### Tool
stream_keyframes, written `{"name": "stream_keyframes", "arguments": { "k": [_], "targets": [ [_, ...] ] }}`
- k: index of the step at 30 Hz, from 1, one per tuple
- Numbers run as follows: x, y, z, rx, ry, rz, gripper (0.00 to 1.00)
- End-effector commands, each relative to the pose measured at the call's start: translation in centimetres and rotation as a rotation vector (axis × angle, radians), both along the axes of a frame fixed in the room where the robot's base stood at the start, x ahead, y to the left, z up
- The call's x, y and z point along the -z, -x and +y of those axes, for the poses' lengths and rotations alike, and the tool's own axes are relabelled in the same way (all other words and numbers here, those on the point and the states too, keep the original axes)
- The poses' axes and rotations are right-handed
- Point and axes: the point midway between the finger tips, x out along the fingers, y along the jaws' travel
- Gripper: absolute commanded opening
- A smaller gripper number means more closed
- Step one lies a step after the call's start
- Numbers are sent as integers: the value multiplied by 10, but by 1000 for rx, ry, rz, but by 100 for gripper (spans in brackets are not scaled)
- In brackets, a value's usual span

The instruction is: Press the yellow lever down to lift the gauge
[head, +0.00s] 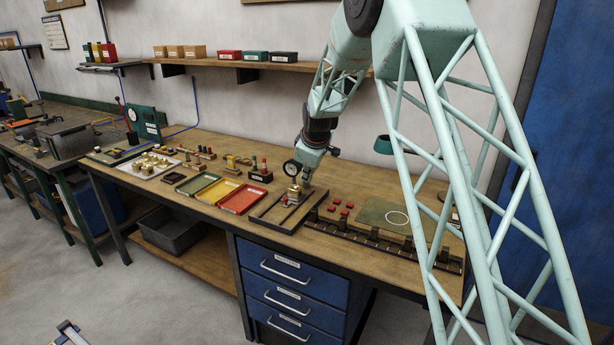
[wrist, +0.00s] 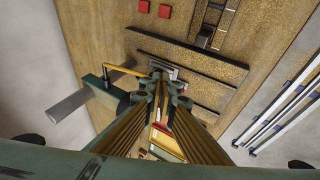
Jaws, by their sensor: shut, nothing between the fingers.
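The gauge (head: 291,168), with a round white dial and dark rim, stands over a small brass-coloured block (head: 293,191) in a dark-edged wooden tray (head: 268,212). My gripper (head: 306,184) points down just right of the gauge. In the wrist view my gripper (wrist: 162,92) is shut and empty, its tips over a small grey fixture. A thin yellow bar (wrist: 127,70), apparently the lever, lies left of the tips beside a green body (wrist: 104,96) with a grey cylinder. I cannot tell whether the tips touch the lever; its far end is hidden near them.
Green, yellow and red trays (head: 239,199) lie left of the wooden tray. Several small red blocks (head: 347,205) and a dark slotted rail (head: 385,240) lie to its right. A green mat (head: 384,213) is farther right. A wall shelf (head: 240,65) hangs behind the bench.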

Motion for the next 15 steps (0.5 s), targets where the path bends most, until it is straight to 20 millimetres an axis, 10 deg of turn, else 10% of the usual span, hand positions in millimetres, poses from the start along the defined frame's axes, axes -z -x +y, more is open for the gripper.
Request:
{"name": "stream_keyframes", "arguments": {
  "k": [15],
  "targets": [
    [-10,-1,0,0,0,-2,0]
  ]
}}
